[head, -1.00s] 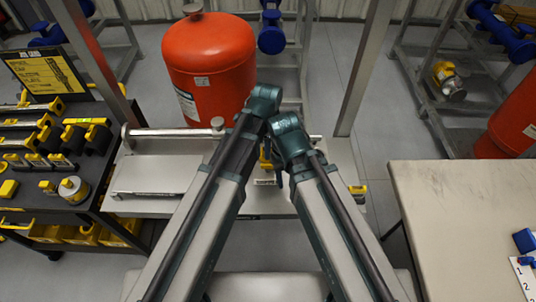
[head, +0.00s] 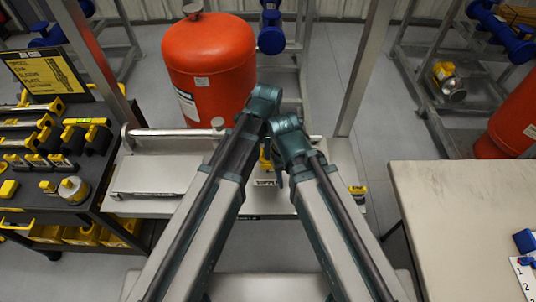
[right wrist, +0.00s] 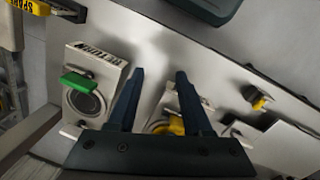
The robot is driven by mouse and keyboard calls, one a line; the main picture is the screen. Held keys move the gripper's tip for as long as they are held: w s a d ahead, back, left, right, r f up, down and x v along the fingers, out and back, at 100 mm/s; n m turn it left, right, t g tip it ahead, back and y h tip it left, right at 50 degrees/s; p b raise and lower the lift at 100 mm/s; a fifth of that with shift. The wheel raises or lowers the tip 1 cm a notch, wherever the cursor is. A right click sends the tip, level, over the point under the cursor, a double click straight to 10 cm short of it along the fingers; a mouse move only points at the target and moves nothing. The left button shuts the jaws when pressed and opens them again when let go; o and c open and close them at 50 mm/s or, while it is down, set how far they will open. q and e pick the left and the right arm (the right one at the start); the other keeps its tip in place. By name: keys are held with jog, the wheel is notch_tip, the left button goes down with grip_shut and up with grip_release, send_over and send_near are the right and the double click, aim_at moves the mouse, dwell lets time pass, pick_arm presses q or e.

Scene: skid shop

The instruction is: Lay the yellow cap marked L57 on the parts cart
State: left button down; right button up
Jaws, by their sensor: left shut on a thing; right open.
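My left gripper (head: 266,148) is small and mostly hidden behind my crossed forearms in the head view. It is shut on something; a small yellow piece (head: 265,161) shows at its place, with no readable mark. My right gripper (right wrist: 160,75) is open in the right wrist view, its two dark fingers apart above a pale bench. A yellow piece (right wrist: 176,126) by a labelled block shows between and below the fingers. I cannot read L57 anywhere. A black cart (head: 65,210) with yellow parts and a sign stands at the left in the head view.
A red tank (head: 210,70) stands behind the pale bench (head: 165,165). Metal uprights flank it. A round metal and yellow part (head: 72,189) sits on the cart. A pale table (head: 460,205) is at the right. The right wrist view shows a green-tabbed block (right wrist: 85,90).

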pick_arm(q)
jog(key=shift+r, duration=0.1)
dwell(0.5)
jog(key=shift+r+p, duration=3.45)
jog(key=shift+p, duration=0.1)
jog(key=shift+f, duration=0.1)
